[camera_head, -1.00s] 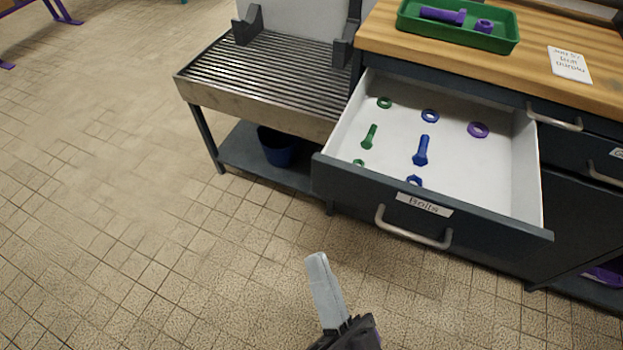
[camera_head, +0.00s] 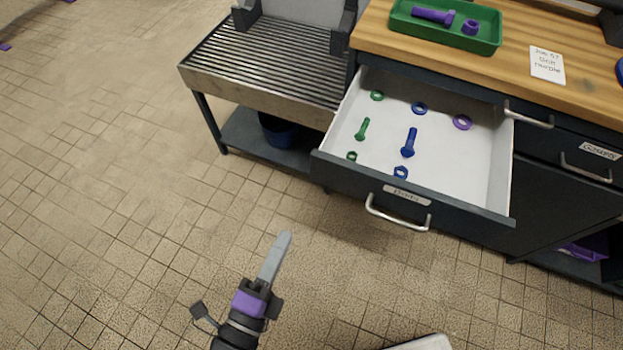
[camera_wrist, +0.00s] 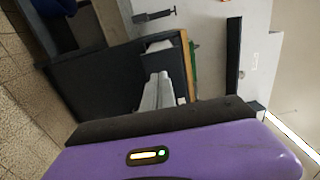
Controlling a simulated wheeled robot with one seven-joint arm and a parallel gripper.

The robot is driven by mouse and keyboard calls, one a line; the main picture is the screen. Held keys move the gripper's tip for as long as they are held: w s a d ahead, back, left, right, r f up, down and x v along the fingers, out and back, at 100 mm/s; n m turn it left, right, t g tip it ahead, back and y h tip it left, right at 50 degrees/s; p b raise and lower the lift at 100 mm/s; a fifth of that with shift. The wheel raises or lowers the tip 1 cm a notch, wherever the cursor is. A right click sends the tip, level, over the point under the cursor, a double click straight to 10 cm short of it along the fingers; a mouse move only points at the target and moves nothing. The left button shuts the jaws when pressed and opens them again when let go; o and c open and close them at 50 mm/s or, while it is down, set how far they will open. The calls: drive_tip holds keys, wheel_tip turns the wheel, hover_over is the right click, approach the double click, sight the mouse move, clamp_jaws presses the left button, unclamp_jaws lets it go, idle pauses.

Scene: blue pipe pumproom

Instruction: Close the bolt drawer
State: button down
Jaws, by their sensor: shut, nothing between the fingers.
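The bolt drawer (camera_head: 330,163) stands pulled out of the dark workbench, with a labelled front and a curved metal handle (camera_head: 398,214). Inside lie a green bolt (camera_head: 363,129), a blue bolt (camera_head: 409,143), and several green, blue and purple nuts or rings. My gripper (camera_head: 284,238) is shut and empty, over the tiled floor in front of the drawer and to the left of its handle, apart from it. In the wrist view the shut fingers (camera_wrist: 160,82) point toward the dark bench, seen sideways; the drawer handle cannot be made out there.
A slatted metal stand (camera_head: 265,65) adjoins the bench on the left, with a blue bucket (camera_head: 279,131) on its lower shelf. A green tray (camera_head: 402,27) with purple parts and a paper note (camera_head: 547,64) lie on the wooden top. Open tiled floor lies left and front.

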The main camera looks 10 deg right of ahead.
sight(318, 172)
drive_tip(key=x, duration=1.4)
drive_tip(key=shift+d, duration=0.1)
drive_tip(key=shift+w+d, duration=0.3)
drive_tip(key=shift+w, duration=0.15)
drive_tip(key=b+x, duration=0.1)
drive_tip(key=x, duration=2.5)
drive_tip(key=shift+w+f, duration=0.1)
drive_tip(key=shift+w+d, duration=0.55)
drive_tip(key=shift+w, duration=0.1)
drive_tip(key=shift+d+r, duration=0.1)
drive_tip(key=shift+r, duration=0.15)
